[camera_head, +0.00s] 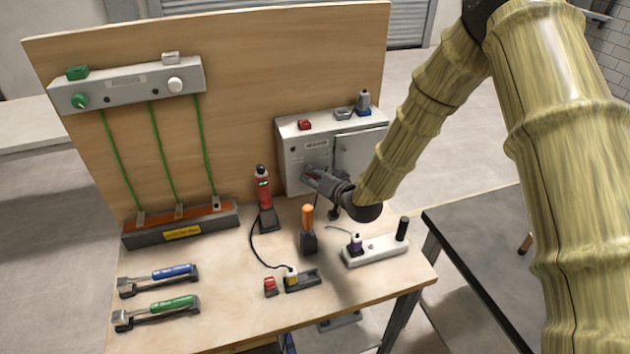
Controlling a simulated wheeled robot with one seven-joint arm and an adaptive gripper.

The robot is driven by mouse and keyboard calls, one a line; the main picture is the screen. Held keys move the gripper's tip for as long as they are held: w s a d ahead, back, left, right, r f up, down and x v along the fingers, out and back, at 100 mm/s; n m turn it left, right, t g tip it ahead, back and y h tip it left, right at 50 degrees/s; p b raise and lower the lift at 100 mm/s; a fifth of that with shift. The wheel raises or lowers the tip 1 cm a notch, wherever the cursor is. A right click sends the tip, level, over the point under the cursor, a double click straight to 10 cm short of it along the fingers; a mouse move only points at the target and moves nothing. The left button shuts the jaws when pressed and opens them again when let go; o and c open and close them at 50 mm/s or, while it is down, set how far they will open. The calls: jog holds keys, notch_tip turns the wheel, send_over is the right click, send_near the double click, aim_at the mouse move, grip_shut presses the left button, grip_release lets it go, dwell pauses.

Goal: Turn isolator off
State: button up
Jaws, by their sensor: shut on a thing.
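The isolator is a grey box (296,158) standing at the right of the wooden backboard, with a label and a lighter door panel (358,150) on its front. My gripper (316,181) reaches in from the right and is at the lower left part of the box's front. Its fingers are shut on the isolator handle, of which only a small reddish part shows at the fingertips. The gripper hides most of the handle, so its exact angle cannot be told.
On the box lie a red block (304,125) and a blue-and-grey padlock (363,101). A red-and-black tester (264,192), an orange-handled tool (308,222) and a white strip (376,251) stand in front. Blue (172,272) and green (174,305) handled tools lie left.

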jog(key=n+h+b, duration=0.1)
jog(key=n+b, duration=0.1)
jog(key=shift+a+f+h+b, duration=0.1)
jog(key=shift+h+b, duration=0.2)
jog(key=shift+s+a+n+t+h+b, duration=0.1)
jog(key=shift+n+t+h+b, duration=0.2)
jog(key=shift+n+h+b, duration=0.85)
jog(key=shift+r+n+y, duration=0.2)
jog(key=shift+n+y, duration=0.05)
jog(key=shift+n, duration=0.1)
jog(key=o, duration=1)
jog(key=shift+o, duration=0.2)
jog(key=v, duration=1.2)
jog(key=shift+a, duration=0.1)
